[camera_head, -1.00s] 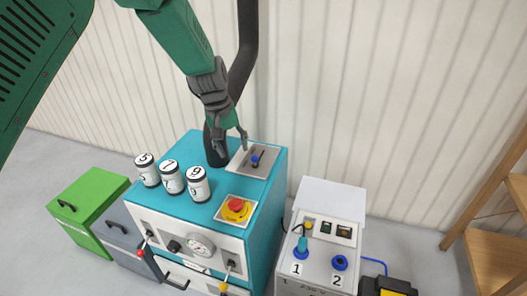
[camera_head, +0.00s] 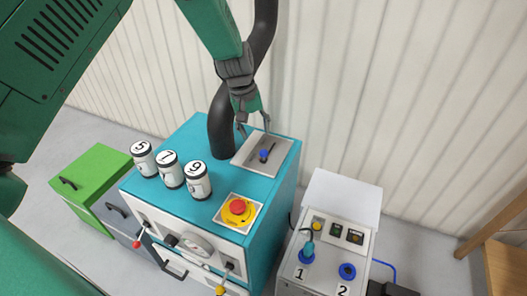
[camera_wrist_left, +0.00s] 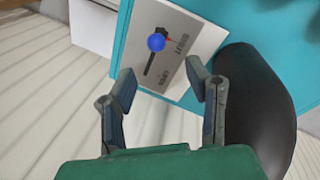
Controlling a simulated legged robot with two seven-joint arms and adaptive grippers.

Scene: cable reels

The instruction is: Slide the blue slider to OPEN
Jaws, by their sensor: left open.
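The blue slider (camera_head: 264,154) is a round knob in a dark slot on a grey plate (camera_head: 245,156) on top of the teal cabinet. The word OPEN (camera_wrist_left: 158,83) is by the slot's nearer end. My left gripper (camera_head: 254,128) is open and empty, at the back edge of the plate. In the left wrist view its fingers (camera_wrist_left: 161,77) are spread short of the knob and do not touch it. My right gripper is out of view.
A thick black pipe (camera_head: 220,125) rises close to my left gripper. Several numbered canisters (camera_head: 170,170) and a red emergency button (camera_head: 238,206) share the cabinet top. A grey console (camera_head: 335,235) stands to the right, a green box (camera_head: 95,180) to the left.

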